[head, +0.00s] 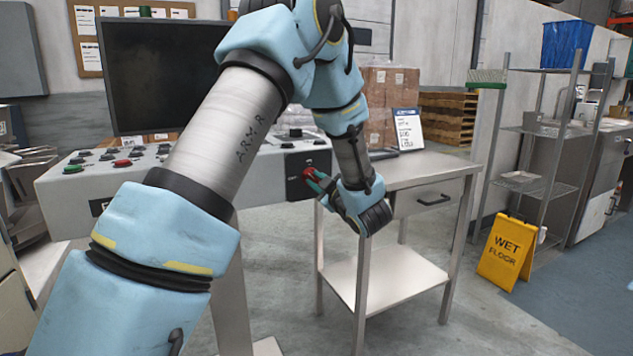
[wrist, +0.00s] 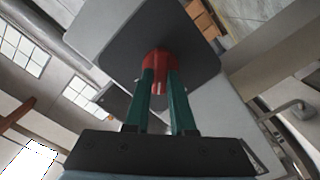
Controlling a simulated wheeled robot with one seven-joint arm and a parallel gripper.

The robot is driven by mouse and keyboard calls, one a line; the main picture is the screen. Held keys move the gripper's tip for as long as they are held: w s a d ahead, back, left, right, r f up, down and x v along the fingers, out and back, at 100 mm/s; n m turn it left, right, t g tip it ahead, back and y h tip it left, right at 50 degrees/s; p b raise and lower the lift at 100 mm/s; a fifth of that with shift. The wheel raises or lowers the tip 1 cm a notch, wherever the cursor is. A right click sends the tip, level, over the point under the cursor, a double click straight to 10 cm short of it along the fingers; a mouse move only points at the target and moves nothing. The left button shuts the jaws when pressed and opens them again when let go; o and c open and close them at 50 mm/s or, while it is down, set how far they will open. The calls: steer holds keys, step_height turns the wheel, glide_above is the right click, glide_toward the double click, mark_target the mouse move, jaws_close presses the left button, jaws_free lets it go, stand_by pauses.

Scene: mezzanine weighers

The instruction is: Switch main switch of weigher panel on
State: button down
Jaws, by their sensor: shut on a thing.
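The weigher panel (head: 255,190) is a grey console with buttons on its sloped top and a dark screen above it. The main switch is a red knob (wrist: 158,62) on a dark square plate (wrist: 125,45) at the panel's right end. In the head view the plate (head: 297,163) and red knob (head: 308,173) show beside my gripper (head: 316,180). My gripper's two green fingers (wrist: 159,75) are shut on the red knob in the wrist view. The fingertips partly hide the knob, and I cannot read its position.
A steel table (head: 425,170) with a drawer stands right of the panel, close to my wrist. A sign card (head: 408,129) stands on it. A yellow wet-floor sign (head: 506,250) and a wire shelf (head: 545,150) are farther right. Floor between them is clear.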

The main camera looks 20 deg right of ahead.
steer(key=shift+m, duration=0.3)
steer(key=m+p, duration=0.2)
steer(key=m, duration=0.2)
steer(key=shift+d+r, duration=0.1)
steer(key=shift+m+p, duration=1.2)
steer(key=shift+m, duration=0.7)
steer(key=c, duration=0.8)
jaws_free()
steer(key=shift+o, duration=0.2)
steer(key=shift+s, duration=0.1)
steer(key=s+d+b, duration=0.1)
steer(key=s+d, duration=0.1)
steer(key=s, duration=0.8)
steer(key=shift+s+b, duration=0.2)
steer(key=shift+b, duration=0.15)
steer(key=shift+d, duration=0.1)
